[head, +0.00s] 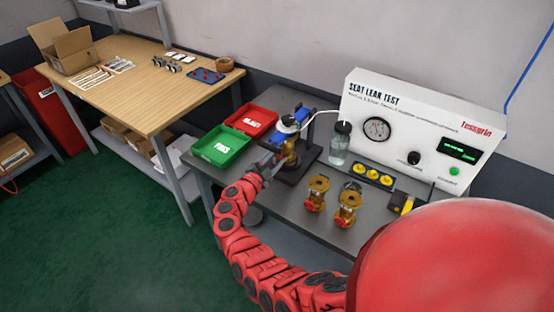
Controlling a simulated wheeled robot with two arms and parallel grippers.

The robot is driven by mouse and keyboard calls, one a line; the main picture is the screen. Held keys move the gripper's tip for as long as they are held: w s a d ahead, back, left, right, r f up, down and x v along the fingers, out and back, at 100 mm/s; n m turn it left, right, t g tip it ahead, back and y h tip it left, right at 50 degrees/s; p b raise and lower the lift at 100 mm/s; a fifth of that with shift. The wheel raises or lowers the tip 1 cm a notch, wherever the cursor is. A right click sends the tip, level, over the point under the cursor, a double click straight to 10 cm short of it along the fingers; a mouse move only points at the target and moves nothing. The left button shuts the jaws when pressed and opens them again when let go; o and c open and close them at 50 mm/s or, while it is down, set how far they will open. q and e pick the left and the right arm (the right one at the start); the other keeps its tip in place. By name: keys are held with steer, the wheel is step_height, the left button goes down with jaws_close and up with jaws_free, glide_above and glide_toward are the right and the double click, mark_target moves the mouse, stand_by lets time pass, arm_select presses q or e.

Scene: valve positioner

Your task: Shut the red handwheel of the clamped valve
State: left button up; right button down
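The clamped valve (291,147) is a brass body upright in a dark stand with blue clamp parts (305,115) and a white piece at its top. Its red handwheel cannot be made out; the gripper and arm are close to that side. My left gripper is not in view.
Green (221,147) and red (251,120) trays sit left of the stand. A bottle (340,146) and the white leak-test console (425,128) stand behind it. Two loose brass valves (318,192) (347,207) with red parts stand to the right. A wooden table (135,85) is at left.

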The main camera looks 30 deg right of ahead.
stand_by(0.4)
steer(key=c, duration=0.8)
jaws_free()
steer(key=shift+c, duration=0.2)
steer(key=b+v, duration=0.3)
steer(key=v, duration=1.4)
steer(key=shift+a, duration=0.25)
steer(key=shift+s+d, duration=0.1)
